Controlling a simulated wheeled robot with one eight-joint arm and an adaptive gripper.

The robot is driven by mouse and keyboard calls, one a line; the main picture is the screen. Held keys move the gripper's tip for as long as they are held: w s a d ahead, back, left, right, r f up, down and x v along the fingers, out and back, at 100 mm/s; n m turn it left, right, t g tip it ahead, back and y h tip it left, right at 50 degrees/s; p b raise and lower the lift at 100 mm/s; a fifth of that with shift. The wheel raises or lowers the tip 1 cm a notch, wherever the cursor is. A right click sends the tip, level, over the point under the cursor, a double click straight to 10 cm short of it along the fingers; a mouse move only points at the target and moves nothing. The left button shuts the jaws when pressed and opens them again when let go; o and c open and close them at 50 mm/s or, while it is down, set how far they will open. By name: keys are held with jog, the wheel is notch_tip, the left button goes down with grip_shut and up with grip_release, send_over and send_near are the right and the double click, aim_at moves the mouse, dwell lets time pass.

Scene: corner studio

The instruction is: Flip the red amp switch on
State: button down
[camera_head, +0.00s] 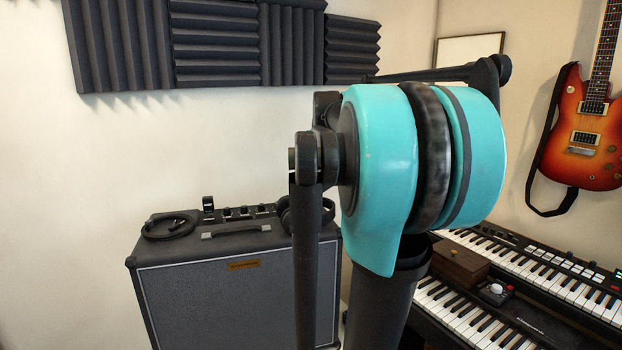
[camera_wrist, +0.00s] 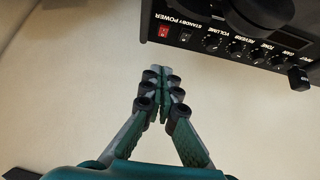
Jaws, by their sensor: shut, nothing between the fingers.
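The amp (camera_head: 235,290) stands against the wall at lower left in the head view. In the wrist view its control panel (camera_wrist: 235,42) shows upside down at upper right. The red switch (camera_wrist: 163,31) sits at the panel's left end, near the POWER lettering, with a second, dark switch beside it. I cannot tell which way the red switch is set. My gripper (camera_wrist: 162,72) is shut and empty, its fingertips apart from the panel, just below the red switch in the picture. The head view does not show the gripper; my arm covers the middle.
An electric guitar (camera_head: 587,140) hangs on the right wall. The pale wall left of the amp is clear.

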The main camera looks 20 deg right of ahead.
jog(key=x, duration=0.8)
jog(key=shift+w+f, duration=0.1)
jog(key=f, duration=0.3)
jog(key=shift+s+f, duration=0.1)
jog(key=shift+s, duration=0.15)
jog(key=shift+f, duration=0.4)
jog(key=shift+s, duration=0.1)
jog(key=shift+s+f+t, duration=0.2)
jog(key=shift+f+t, duration=0.3)
jog(key=shift+t, duration=0.1)
jog(key=shift+r, duration=0.2)
jog(key=shift+r, duration=0.6)
jog(key=shift+r, duration=0.1)
